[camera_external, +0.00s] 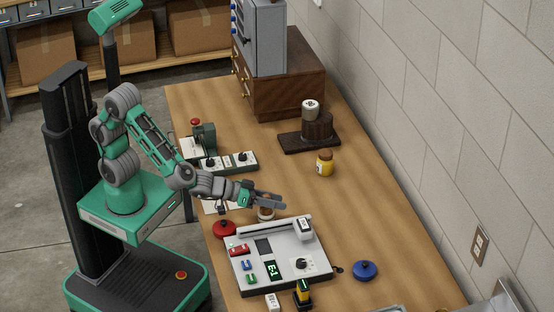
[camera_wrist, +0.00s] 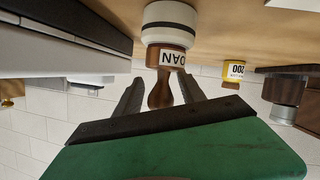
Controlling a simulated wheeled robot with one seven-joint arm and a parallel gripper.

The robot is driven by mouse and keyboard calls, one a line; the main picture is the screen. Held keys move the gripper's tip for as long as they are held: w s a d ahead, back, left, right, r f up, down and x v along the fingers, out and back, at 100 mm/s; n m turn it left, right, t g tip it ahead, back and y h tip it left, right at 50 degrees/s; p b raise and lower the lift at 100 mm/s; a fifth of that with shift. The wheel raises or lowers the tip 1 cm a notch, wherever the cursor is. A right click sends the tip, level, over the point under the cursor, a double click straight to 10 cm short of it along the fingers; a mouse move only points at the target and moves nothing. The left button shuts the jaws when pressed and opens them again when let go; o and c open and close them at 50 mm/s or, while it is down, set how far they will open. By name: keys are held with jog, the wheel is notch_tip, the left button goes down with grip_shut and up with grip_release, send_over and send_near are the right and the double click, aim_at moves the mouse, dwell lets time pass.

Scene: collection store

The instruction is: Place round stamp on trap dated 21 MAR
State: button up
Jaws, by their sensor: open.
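A stamp with a brown turned handle (camera_wrist: 160,94) and a round white-and-black base stands on the table. Its label shows letters like "OAN", partly cut off. In the external view the stamp (camera_external: 266,214) is just below my gripper and partly hidden by it. My gripper (camera_external: 272,202) is open. In the wrist view my gripper (camera_wrist: 160,86) has one finger on each side of the handle in the picture; contact with it cannot be told. No trap with a readable 21 MAR date can be made out.
A grey panel (camera_external: 245,272) with coloured pieces and a display is in front. A red round item (camera_external: 223,229) and a blue one (camera_external: 365,271) lie beside it.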

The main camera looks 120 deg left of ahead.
jog(key=v, duration=1.2)
jog(key=shift+r, duration=0.1)
